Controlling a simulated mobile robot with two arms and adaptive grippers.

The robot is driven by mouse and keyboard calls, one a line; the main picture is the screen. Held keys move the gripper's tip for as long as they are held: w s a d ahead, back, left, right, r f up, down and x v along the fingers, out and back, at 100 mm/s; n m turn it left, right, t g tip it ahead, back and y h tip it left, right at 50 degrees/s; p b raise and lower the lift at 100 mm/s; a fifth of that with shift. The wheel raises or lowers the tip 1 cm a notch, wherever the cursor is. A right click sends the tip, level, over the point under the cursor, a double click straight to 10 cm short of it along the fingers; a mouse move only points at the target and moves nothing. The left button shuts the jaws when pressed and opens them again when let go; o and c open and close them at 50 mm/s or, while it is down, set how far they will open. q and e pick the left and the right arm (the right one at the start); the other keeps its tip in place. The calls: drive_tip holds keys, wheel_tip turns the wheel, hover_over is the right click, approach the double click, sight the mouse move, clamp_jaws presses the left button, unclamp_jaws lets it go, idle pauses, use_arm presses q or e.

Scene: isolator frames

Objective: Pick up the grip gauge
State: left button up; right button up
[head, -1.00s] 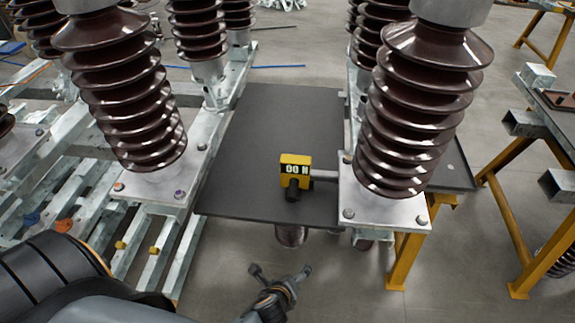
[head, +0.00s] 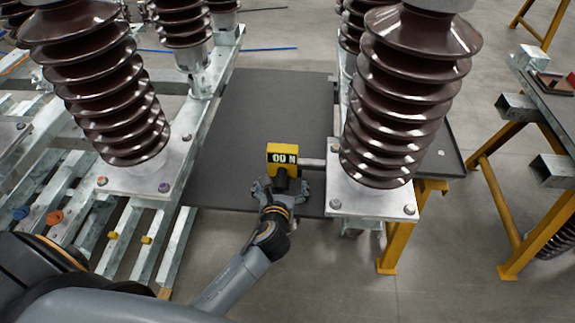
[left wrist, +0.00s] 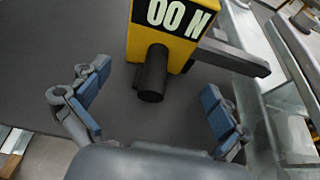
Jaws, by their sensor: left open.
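The grip gauge (head: 282,158) is a yellow box with a black display reading "00 N", a black handle toward me and a grey bar out to the right. It stands on the dark grey board (head: 262,110). My left gripper (head: 280,188) is open at the near side of the gauge, its fingers on either side of the black handle. In the left wrist view the gauge (left wrist: 178,45) is ahead, and the black handle (left wrist: 152,75) points between the spread blue-padded fingers of my gripper (left wrist: 150,112), touching neither. My right gripper is not in view.
Brown ribbed insulators on metal plates stand left (head: 105,85) and right (head: 405,90) of the board, close to the gauge on the right. A yellow-legged stand (head: 500,200) is at the far right. The board behind the gauge is clear.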

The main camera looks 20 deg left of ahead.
sight(284, 174)
use_arm(q)
drive_tip(key=x, duration=0.5)
drive_tip(key=shift+w+f, duration=0.1)
drive_tip(key=shift+w, duration=0.05)
drive_tip(key=c, duration=1.4)
drive_tip(key=shift+o, duration=0.2)
drive_tip(key=shift+r, duration=0.25)
